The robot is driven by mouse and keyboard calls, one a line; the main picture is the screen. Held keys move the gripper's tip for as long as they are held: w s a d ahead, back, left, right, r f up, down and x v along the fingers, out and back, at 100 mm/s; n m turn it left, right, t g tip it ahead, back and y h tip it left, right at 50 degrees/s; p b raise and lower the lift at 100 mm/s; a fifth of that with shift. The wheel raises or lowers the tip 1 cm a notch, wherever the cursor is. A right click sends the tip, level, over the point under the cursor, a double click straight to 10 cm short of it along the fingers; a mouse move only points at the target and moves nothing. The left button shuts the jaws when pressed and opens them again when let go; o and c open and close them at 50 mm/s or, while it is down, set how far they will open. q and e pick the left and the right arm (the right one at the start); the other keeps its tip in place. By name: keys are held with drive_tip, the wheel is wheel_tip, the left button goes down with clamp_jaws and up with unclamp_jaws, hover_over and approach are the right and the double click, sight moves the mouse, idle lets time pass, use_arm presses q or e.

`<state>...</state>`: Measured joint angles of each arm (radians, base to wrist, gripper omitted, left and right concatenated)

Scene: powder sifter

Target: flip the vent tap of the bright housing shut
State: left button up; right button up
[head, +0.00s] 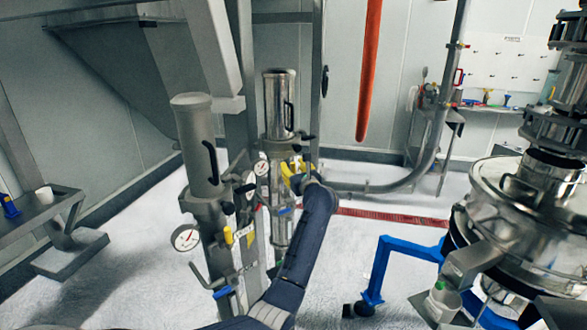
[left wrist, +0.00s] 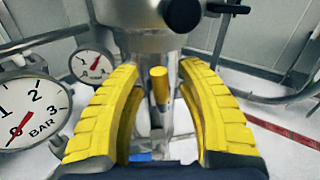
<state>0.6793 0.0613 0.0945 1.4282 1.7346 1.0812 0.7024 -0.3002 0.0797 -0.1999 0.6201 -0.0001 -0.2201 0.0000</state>
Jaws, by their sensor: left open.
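The bright housing (head: 279,105) is the shiny metal cylinder standing behind the duller grey one. My left gripper (head: 297,178) is at its lower part, with yellow fingers. In the left wrist view the left gripper (left wrist: 160,100) is open, its fingers on either side of an upright yellow tap handle (left wrist: 159,86) with a gap on both sides. A blue handle (head: 285,211) sits lower on the bright housing's pipework. I cannot tell from the pictures which handle is the vent tap. My right gripper is not in view.
The dull grey housing (head: 196,147) stands close on the left, with its own yellow handle (head: 228,236) and blue handle (head: 222,292). Pressure gauges (left wrist: 22,112) crowd the left side of the wrist view. A blue wheeled frame (head: 378,268) stands to the right on open floor.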

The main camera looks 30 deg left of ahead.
use_arm(q)
clamp_jaws()
drive_tip(key=shift+w+d+m, duration=0.15)
drive_tip(key=shift+w+m, duration=0.15)
drive_tip(key=shift+m, duration=0.5)
unclamp_jaws()
